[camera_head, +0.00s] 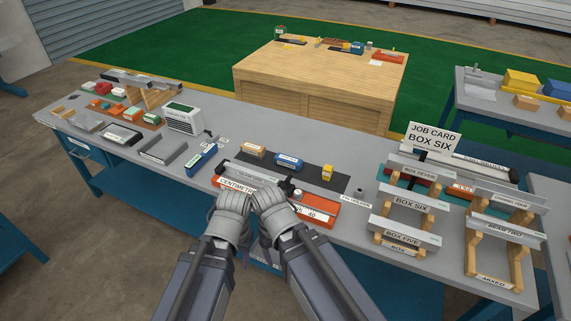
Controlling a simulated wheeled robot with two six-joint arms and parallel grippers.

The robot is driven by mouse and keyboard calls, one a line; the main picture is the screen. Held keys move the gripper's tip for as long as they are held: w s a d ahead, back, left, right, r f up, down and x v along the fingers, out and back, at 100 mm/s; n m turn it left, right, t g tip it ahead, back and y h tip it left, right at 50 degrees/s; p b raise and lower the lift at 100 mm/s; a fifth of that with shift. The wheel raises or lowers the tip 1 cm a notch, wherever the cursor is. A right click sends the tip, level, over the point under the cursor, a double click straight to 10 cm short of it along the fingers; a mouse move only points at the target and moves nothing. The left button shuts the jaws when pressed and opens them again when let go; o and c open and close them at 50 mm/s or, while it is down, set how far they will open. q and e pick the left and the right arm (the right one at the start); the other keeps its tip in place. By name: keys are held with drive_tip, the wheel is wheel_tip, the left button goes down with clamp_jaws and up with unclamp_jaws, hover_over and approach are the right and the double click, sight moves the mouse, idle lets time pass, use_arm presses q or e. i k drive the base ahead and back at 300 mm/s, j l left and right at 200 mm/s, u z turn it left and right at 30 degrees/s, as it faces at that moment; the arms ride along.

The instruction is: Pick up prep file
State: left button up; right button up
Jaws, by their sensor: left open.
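I cannot make out for certain which thing is the prep file. My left gripper (233,203) is at the front edge of the bench, over the left part of an orange tray (322,216) marked with centimetres. It is open, and I see nothing held in it. My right gripper (272,202) is close beside it on the right, over the same tray. Its fingertips are bunched and hard to see, so its opening is unclear. Both grippers hide part of the tray and what lies under them.
A dark mat (312,175) behind the tray carries small blocks. Wooden racks with labelled grey bars stand at right, near a job card (432,137) reading BOX SIX. A blue block (203,160) and a white box (185,118) are left. Bare grey bench (270,135) lies behind.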

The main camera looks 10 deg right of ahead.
sight(294, 163)
drive_tip(key=i+u, duration=0.25)
drive_tip(key=i, duration=0.15)
drive_tip(key=i+u, duration=0.25)
drive_tip(key=i, duration=0.2)
